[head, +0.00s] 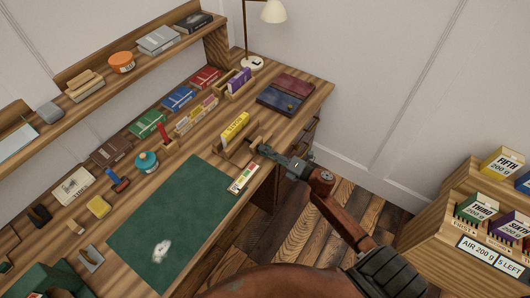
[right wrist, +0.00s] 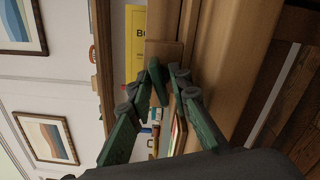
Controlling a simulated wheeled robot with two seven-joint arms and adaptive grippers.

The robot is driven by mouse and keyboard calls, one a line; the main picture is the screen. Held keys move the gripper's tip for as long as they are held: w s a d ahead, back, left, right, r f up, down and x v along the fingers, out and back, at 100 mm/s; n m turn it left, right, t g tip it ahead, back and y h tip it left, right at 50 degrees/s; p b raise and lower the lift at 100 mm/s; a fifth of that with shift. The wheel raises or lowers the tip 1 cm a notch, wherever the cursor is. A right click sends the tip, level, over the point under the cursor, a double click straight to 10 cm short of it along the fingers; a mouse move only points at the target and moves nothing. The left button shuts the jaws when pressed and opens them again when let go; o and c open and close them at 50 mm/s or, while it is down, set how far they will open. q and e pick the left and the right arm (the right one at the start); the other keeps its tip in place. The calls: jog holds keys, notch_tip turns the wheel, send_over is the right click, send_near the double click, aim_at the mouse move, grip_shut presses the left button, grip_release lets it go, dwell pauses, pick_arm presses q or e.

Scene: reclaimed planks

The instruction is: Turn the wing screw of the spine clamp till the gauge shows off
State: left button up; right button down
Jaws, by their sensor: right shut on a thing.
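The spine clamp (head: 222,150) is a wooden piece near the desk's front edge, with a yellow book (head: 235,127) standing in it. In the right wrist view the clamp's wooden block (right wrist: 163,52) is close ahead, beside the yellow book (right wrist: 135,40). My right gripper (head: 264,150) is at the clamp's right end. Its green fingers (right wrist: 168,82) are shut at the block; the wing screw between them is mostly hidden. A small white card with coloured marks (head: 243,178), perhaps the gauge, lies in front of the clamp; its reading is too small to tell. My left gripper is out of view.
A green mat (head: 175,220) covers the desk's front left. Red and blue books (head: 285,92) lie behind the clamp, and small boxes and a teal pot (head: 147,162) stand to its left. A box shelf (head: 480,225) stands at the right. Wooden floor lies between.

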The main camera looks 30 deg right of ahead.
jog(key=shift+f, duration=0.15)
dwell(0.4)
jog(key=c, duration=2.1)
grip_release()
jog(key=shift+s, duration=0.1)
jog(key=v, duration=1.1)
jog(key=shift+s+d, duration=0.15)
jog(key=shift+s, duration=0.2)
